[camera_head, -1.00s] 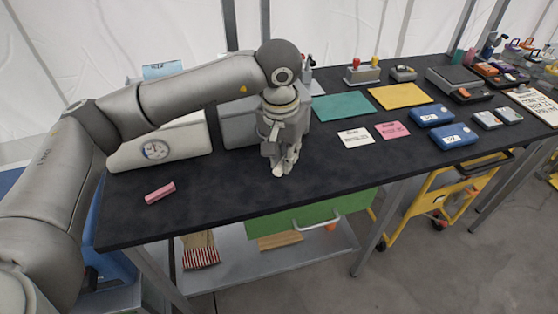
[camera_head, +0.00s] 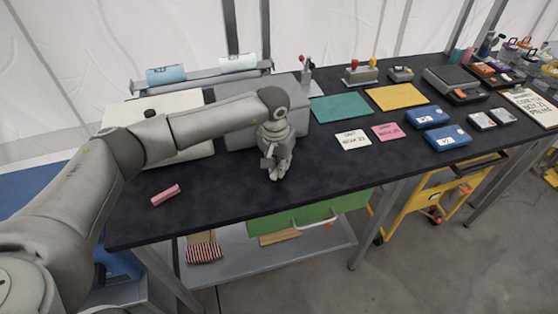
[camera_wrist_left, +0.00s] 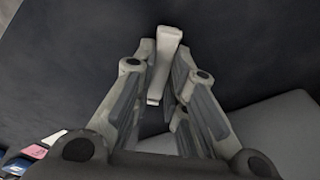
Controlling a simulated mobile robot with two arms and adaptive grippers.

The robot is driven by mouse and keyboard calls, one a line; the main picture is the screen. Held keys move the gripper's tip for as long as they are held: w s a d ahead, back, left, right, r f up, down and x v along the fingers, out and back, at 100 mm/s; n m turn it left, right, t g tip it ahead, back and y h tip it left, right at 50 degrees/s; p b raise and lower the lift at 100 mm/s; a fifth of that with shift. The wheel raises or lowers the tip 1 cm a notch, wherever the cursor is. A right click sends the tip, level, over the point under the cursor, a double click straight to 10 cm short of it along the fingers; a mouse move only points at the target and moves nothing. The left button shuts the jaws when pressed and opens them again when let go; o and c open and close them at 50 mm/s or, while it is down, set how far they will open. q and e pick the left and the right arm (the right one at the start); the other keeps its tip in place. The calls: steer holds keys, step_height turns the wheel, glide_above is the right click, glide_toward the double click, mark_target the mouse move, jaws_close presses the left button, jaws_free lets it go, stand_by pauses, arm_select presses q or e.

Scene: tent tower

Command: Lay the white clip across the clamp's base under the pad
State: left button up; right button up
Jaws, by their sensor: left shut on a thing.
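My left gripper (camera_head: 278,174) hangs over the dark bench top, in front of a grey box. In the left wrist view the gripper (camera_wrist_left: 164,70) is shut on the white clip (camera_wrist_left: 165,42), a pale narrow bar that sticks out past the fingertips. In the head view the clip is too small to tell apart from the fingers. A small upright device with a red tip (camera_head: 305,72) stands at the back of the bench, behind and right of my gripper; it may be the clamp, but its base and pad are not clear. My right gripper is not in view.
A pink block (camera_head: 166,194) lies at the left. The grey box (camera_head: 238,128) stands behind my gripper. Green (camera_head: 342,108) and yellow (camera_head: 397,97) mats, cards and blue boxes (camera_head: 446,138) lie to the right. The bench front between block and gripper is clear.

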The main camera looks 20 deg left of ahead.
arm_select(q)
steer(key=shift+f+b, duration=0.2)
steer(key=shift+b, duration=0.1)
steer(key=o, duration=0.8)
steer(key=shift+c, duration=0.2)
steer(key=shift+r, duration=0.1)
